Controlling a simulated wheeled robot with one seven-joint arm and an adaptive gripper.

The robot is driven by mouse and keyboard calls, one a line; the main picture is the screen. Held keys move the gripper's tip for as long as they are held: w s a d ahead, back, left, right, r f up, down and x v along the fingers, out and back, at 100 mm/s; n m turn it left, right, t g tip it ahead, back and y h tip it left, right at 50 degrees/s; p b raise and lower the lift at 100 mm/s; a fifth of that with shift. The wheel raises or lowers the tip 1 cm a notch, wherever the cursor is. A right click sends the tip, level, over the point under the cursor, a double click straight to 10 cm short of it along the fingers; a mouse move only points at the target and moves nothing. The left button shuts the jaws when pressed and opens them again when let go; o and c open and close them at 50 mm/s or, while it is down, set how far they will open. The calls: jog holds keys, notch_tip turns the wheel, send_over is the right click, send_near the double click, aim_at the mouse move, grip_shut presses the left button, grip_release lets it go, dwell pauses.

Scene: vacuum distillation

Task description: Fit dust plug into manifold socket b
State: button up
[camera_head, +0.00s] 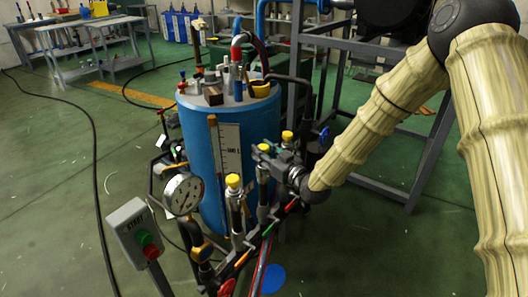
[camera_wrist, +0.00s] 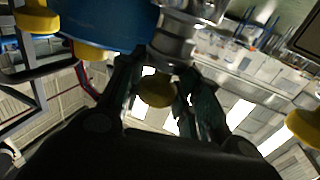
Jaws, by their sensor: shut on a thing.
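A yellow dust plug (camera_wrist: 156,91) sits between the two fingers of my gripper (camera_wrist: 158,98) in the wrist view. A metal socket fitting (camera_wrist: 174,42) lies in line with the plug, right beside it in that picture. I cannot tell whether the plug is seated in it or only close to it. In the head view my gripper (camera_head: 266,157) is over the manifold (camera_head: 245,252), in front of the blue drum (camera_head: 205,135). The plug is mostly hidden there by the fingers. Which socket carries the letter b cannot be read.
Yellow-capped fittings stand close on both sides of my gripper, one at left (camera_head: 233,182) and one behind (camera_head: 287,136). A pressure gauge (camera_head: 183,194) and a start button box (camera_head: 138,232) stand at left. Tools and a yellow bowl (camera_head: 260,88) crowd the drum top.

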jog(key=shift+f+b, duration=0.6)
jog(key=shift+f, duration=0.65)
jog(key=o, duration=1.2)
jog(key=shift+s+d, duration=0.1)
jog(key=v, duration=1.1)
jog(key=shift+s+d, duration=0.25)
jog(key=shift+s, duration=0.05)
